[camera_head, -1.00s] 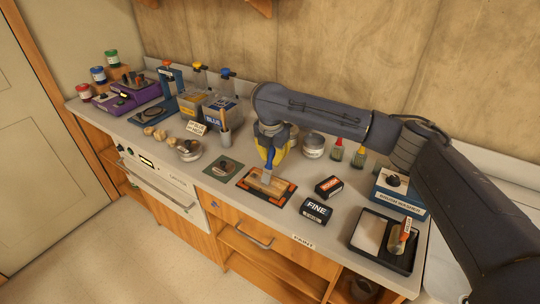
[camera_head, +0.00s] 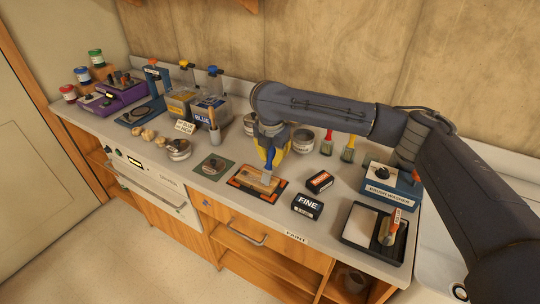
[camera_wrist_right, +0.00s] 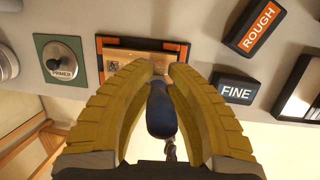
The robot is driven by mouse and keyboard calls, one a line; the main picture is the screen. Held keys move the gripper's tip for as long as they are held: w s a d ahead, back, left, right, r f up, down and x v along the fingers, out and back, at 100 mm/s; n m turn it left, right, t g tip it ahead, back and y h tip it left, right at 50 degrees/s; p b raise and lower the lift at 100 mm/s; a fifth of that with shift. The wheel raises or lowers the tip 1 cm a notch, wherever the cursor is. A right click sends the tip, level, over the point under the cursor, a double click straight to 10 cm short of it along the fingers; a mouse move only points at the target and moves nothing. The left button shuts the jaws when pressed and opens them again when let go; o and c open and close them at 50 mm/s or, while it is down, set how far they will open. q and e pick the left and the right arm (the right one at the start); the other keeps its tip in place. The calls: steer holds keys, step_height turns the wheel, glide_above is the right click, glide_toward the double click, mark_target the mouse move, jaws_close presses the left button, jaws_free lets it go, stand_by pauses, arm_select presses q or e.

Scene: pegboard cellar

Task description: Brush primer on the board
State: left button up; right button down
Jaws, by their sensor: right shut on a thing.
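My right gripper (camera_head: 268,160) comes in over the counter with its yellow fingers pointing down. It is shut on a blue-handled brush (camera_head: 270,155), which also shows between the fingers in the right wrist view (camera_wrist_right: 160,112). The brush's lower end is over the right part of the wooden board (camera_head: 252,182); I cannot tell whether the bristles touch it. The board lies in a black and orange frame. To its left, a metal tin labelled PRIMER (camera_wrist_right: 62,60) sits on a green square (camera_head: 205,172). My left gripper is not in view.
Blocks labelled ROUGH (camera_wrist_right: 258,25) and FINE (camera_head: 307,205) lie right of the board. Further right are a tray holding a brush (camera_head: 348,236) and a blue brush washer (camera_head: 390,190).

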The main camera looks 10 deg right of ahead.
steer(key=shift+w+a, duration=3.05)
steer(key=shift+a, duration=1)
steer(key=s+d, duration=0.8)
steer(key=d, duration=0.2)
steer(key=shift+d, duration=0.35)
stand_by(2.4)
